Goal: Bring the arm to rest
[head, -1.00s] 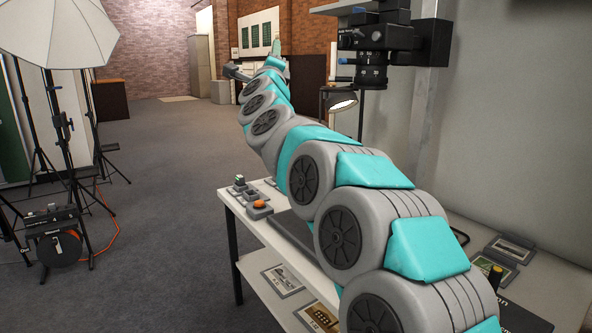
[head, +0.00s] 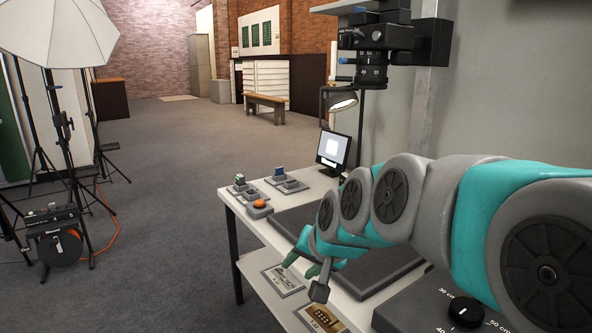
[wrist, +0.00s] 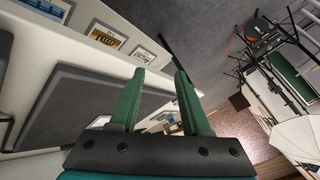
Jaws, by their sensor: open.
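My gripper (head: 306,265) is at the front edge of the white table (head: 243,228) in the head view, low and close to the tabletop. My arm reaches to it from the right side of the picture. In the wrist view my gripper (wrist: 158,95) shows two green fingers, spread apart with nothing between them. I cannot tell from the head view whether the fingers touch the table.
A dark flat pad (head: 292,222) lies on the table. An orange button (head: 259,204), small trays and a lit monitor (head: 333,150) stand at the far end. A camera (head: 372,40) hangs above. Framed cards (head: 283,280) lie on the lower shelf. Floor at left is open beside light stands.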

